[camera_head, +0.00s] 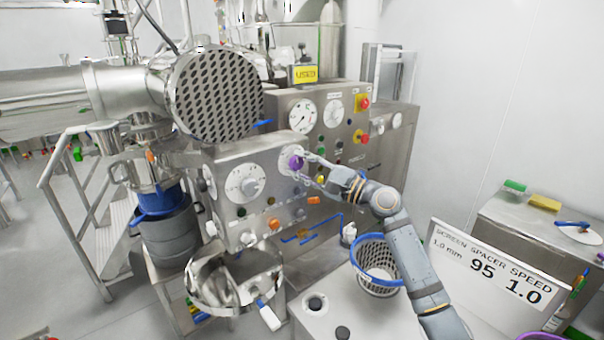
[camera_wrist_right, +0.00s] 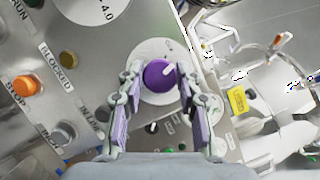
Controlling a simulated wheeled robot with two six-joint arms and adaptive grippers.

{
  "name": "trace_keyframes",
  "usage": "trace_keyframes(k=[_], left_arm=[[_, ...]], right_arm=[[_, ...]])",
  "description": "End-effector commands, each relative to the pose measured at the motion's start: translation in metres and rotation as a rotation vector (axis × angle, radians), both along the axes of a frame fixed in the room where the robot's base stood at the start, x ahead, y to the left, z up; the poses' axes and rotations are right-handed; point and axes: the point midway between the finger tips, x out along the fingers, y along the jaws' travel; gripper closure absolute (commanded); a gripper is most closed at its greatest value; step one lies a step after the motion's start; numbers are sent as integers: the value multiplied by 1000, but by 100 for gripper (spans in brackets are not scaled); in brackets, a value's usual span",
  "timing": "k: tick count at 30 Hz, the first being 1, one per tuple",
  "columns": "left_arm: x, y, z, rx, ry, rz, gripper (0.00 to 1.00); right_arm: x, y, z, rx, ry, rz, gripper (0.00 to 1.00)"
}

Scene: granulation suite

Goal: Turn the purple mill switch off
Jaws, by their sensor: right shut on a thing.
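The purple mill switch (camera_head: 295,163) is a round knob on a pale dial plate, on the steel control panel (camera_head: 230,160). In the right wrist view the purple mill switch (camera_wrist_right: 159,75) shows a white pointer mark toward its upper right. My right gripper (camera_head: 309,170) reaches the knob from the right. In the right wrist view its fingers (camera_wrist_right: 156,86) stand on either side of the knob and are shut on it. The fingertips partly cover the dial plate. My left gripper is in neither view.
A white dial (camera_head: 244,183) sits left on the same panel, with an orange button (camera_head: 274,223) below. Red stop buttons (camera_head: 363,102) are on the panel behind. A blue-rimmed basket (camera_head: 378,265) stands under my right arm. A steel bowl (camera_head: 235,280) is below the panel.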

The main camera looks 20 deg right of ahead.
Motion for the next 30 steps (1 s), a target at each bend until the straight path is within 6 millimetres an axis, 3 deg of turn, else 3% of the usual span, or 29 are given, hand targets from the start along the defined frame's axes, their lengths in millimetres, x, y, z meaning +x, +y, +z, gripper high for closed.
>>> trace_keyframes(k=[15, 30], left_arm=[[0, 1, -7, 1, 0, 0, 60], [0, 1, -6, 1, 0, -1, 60]], right_arm=[[0, 0, 1, -361, -128, 1, 97], [0, 0, 1, -464, -167, 2, 97]])
